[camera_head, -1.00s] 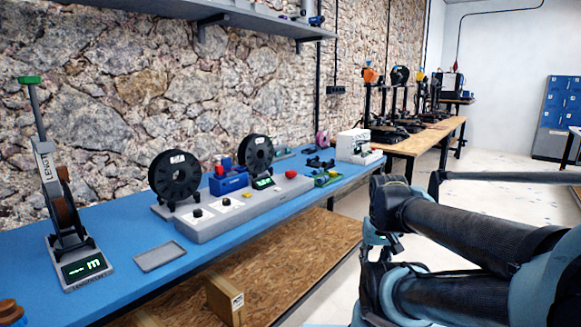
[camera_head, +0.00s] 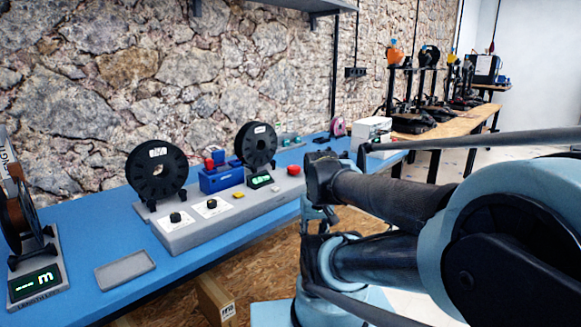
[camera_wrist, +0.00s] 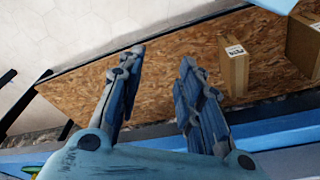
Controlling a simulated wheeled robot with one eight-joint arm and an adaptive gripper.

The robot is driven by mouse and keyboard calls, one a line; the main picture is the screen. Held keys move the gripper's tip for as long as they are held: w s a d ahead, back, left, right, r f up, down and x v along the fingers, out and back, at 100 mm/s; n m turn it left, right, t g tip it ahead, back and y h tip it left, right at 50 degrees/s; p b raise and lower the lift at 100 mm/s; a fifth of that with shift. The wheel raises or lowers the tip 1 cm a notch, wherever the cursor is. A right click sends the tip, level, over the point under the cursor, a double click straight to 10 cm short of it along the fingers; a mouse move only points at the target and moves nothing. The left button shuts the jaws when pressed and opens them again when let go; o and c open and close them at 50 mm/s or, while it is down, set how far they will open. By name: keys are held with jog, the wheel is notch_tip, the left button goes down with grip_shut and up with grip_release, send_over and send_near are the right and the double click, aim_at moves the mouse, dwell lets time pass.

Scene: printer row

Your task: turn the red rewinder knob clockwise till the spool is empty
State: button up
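The rewinder is a long grey base (camera_head: 232,216) on the blue bench, with two black spools, the left spool (camera_head: 156,174) and the right spool (camera_head: 256,145). Whether filament is on either cannot be told. A rounded red part (camera_head: 293,170), like a knob or button, is at the base's right end. Two black knobs, one left (camera_head: 175,217) and one right (camera_head: 212,204), are on its front. A small green-lit display (camera_head: 261,180) is below the right spool. My gripper (camera_wrist: 160,60) is open and empty in the wrist view, over the wooden lower shelf, apart from the rewinder.
A blue device with red tops (camera_head: 220,178) stands behind the base. A grey tray (camera_head: 125,270) and a length counter (camera_head: 36,280) are at left. Cardboard boxes (camera_wrist: 233,68) are on the lower shelf (camera_wrist: 170,75). A wooden table (camera_head: 455,125) with machines stands beyond.

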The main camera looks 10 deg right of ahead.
jog(key=o, duration=0.7)
notch_tip(320, 180, up, 2)
jog(key=shift+r+n, duration=0.15)
jog(key=shift+n, duration=0.15)
jog(key=shift+o, duration=0.2)
notch_tip(320, 180, up, 24)
jog(key=n+g, duration=0.2)
jog(key=n, duration=1.3)
send_over(294, 166)
jog(key=f, duration=1.6)
jog(key=shift+s+a+f, duration=0.1)
jog(key=shift+s+f, duration=0.1)
jog(key=shift+s, duration=0.1)
jog(key=c, duration=1.1)
